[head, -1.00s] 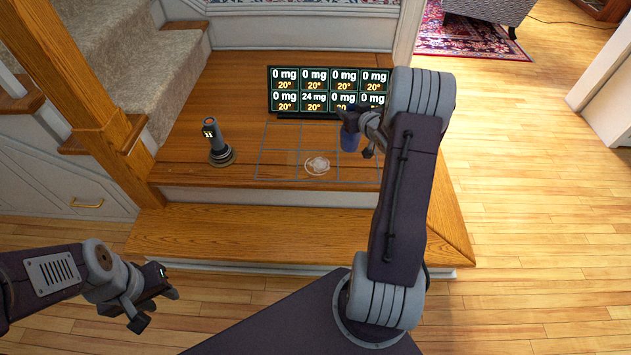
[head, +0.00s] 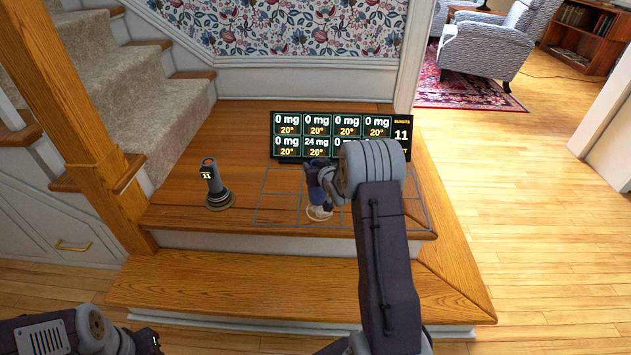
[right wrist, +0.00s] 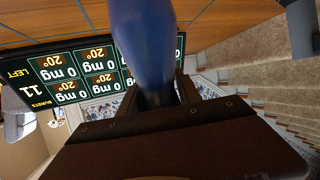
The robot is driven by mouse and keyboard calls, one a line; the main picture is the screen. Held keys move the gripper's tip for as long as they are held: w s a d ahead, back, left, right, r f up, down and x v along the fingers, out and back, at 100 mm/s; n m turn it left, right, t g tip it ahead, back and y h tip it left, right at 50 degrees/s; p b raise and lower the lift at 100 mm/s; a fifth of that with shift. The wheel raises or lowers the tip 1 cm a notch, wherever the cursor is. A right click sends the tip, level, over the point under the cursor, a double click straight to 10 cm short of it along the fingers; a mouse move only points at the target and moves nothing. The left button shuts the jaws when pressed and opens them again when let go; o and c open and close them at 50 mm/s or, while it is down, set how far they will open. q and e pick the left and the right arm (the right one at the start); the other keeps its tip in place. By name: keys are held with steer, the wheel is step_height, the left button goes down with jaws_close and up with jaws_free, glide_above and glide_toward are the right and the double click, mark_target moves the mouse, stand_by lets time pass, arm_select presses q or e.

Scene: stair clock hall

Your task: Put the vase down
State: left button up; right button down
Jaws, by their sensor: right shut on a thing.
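My right gripper (head: 322,186) is shut on the blue vase (right wrist: 147,45), seen large in the right wrist view. In the head view, my right arm hides most of the vase. The gripper is over the marked grid (head: 278,212) on the wooden landing, by a small whitish object (head: 318,213). I cannot tell whether the vase touches the landing. My left gripper (head: 148,342) is at the lower left, partly cut off by the frame's bottom edge, away from the landing.
A dark screen (head: 287,141) with mg and degree readings stands behind the grid; my right arm covers part of it. A grey device (head: 214,186) showing 11 stands upright left of the grid. Carpeted stairs (head: 130,75) rise at the left.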

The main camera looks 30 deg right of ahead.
step_height(320, 180, down, 3)
steer(key=b, duration=0.2)
steer(key=shift+f+b, duration=0.15)
steer(key=shift+b, duration=0.15)
steer(key=shift+f, duration=0.25)
steer(key=shift+r, duration=0.15)
steer(key=shift+f, duration=0.2)
steer(key=c, duration=0.8)
jaws_free()
steer(key=shift+c, duration=0.2)
